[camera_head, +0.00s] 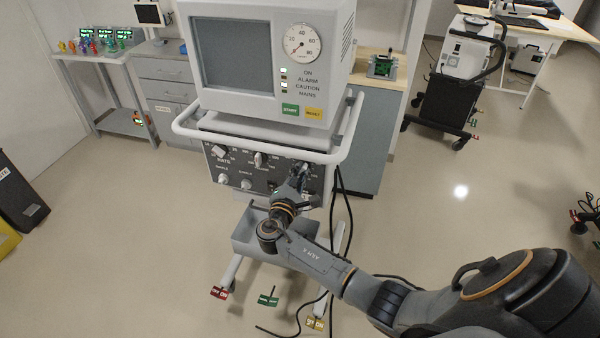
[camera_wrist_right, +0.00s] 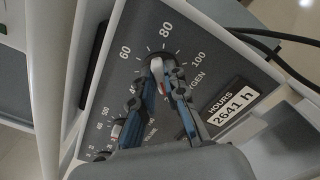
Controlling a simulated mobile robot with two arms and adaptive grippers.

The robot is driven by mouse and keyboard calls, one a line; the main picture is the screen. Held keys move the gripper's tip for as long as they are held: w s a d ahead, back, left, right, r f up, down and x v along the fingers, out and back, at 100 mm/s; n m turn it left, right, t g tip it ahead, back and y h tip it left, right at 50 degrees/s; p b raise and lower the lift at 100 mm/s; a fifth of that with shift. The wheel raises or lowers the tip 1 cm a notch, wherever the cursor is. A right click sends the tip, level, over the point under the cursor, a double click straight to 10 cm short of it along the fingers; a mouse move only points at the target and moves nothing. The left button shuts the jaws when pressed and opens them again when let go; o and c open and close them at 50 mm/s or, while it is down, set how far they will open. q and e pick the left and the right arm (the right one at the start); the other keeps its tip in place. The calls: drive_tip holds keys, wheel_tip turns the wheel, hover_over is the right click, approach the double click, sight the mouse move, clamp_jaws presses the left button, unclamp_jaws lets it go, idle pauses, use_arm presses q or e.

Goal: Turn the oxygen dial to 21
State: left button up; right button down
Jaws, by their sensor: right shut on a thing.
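The ventilator's grey control panel (camera_head: 238,172) is in the middle of the head view, with several knobs. The oxygen dial (camera_wrist_right: 157,66) is at the right end of the panel, its scale marked 60, 80 and 100 in the wrist view. My right gripper (camera_wrist_right: 158,78) has its two fingers on either side of the dial's pale knob and is shut on it. In the head view the right gripper (camera_head: 300,172) covers most of the dial. The exact pointer reading is hard to tell. My left gripper is in neither view.
The ventilator's monitor (camera_head: 236,55) stands above the panel, with a white rail (camera_head: 185,128) around its base. An hours counter (camera_wrist_right: 234,108) is beside the dial. Dark cables (camera_head: 343,215) hang at the right.

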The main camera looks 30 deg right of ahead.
drive_tip(key=shift+f, duration=0.1)
drive_tip(key=c, duration=1.4)
unclamp_jaws()
drive_tip(key=v, duration=1.2)
